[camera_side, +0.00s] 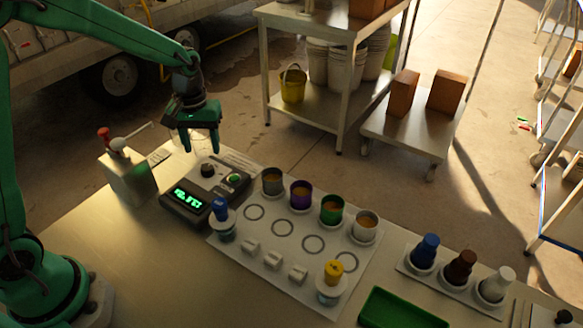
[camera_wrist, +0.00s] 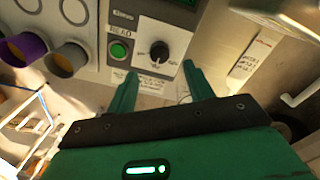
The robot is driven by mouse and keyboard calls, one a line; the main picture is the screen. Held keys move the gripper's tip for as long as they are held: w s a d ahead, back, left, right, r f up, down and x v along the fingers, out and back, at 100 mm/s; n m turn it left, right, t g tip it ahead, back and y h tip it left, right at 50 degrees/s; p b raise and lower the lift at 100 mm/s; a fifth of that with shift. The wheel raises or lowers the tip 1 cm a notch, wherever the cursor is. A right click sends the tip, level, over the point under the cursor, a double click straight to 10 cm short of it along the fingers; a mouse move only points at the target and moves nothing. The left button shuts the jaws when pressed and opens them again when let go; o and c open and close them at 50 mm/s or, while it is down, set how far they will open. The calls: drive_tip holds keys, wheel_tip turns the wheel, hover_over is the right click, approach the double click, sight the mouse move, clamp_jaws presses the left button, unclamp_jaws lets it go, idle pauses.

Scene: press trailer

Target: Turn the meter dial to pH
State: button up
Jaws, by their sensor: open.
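The meter (camera_side: 205,188) is a grey and dark box on the table with a lit green display (camera_side: 188,198). In the wrist view its dial (camera_wrist: 159,51) is a round black knob with a white mark that appears to point up and slightly left in the picture. Small printing surrounds the knob, too blurred to read with certainty. A green button (camera_wrist: 119,50) sits left of it under a label. My gripper (camera_side: 201,149) is open and empty above the dial end of the meter. In the wrist view its fingertips (camera_wrist: 160,69) are apart, just below the dial in the picture, not visibly touching it.
A white tray (camera_side: 230,249) with several colored cups stands right of the meter. A box with a red-capped top (camera_side: 127,178) stands to its left. A blue-topped bottle (camera_side: 221,210) is close to the meter's front right corner. A rack of bottles (camera_side: 452,280) stands far right.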

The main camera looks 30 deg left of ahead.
sight(207, 167)
drive_tip(key=shift+f, duration=3.25)
drive_tip(key=c, duration=1)
